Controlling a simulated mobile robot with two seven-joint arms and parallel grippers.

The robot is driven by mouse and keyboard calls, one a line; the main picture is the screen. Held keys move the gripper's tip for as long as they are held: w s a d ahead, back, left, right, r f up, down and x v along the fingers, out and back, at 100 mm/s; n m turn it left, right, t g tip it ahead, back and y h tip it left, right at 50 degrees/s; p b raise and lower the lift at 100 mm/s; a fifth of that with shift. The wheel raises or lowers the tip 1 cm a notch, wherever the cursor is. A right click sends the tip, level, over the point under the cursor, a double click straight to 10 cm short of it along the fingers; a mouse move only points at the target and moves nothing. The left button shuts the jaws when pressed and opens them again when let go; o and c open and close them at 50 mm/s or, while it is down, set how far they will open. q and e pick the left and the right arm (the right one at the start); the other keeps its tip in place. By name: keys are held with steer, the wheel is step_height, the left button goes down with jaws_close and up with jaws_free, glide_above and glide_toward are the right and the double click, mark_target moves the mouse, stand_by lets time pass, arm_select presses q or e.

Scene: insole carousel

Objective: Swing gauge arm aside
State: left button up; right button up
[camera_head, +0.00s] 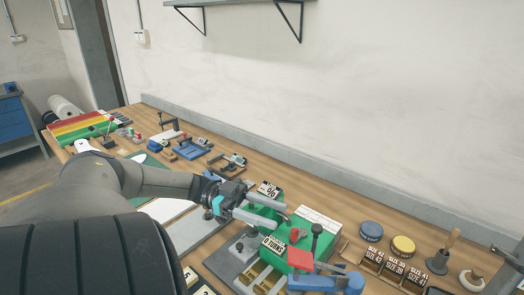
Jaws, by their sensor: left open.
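My left gripper (280,215) reaches in from the left, its two pale fingers apart, over a green fixture block (325,222) on the workbench. Nothing shows between the fingers. The tips are close to the block; whether they touch it cannot be told. Just right of them stands a dark upright post with a round black knob (316,229). A red block (300,258) and a blue bar-like part (325,282) sit in front of it. Which of these parts is the gauge arm is not clear from this view. My right gripper is not in view.
Small signs (273,244) stand around the fixture. Small clamps and fixtures (192,148) line the bench behind. A wall closes the back.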

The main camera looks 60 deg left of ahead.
arm_select(q)
steer(key=shift+v, duration=0.85)
steer(key=shift+r, duration=0.1)
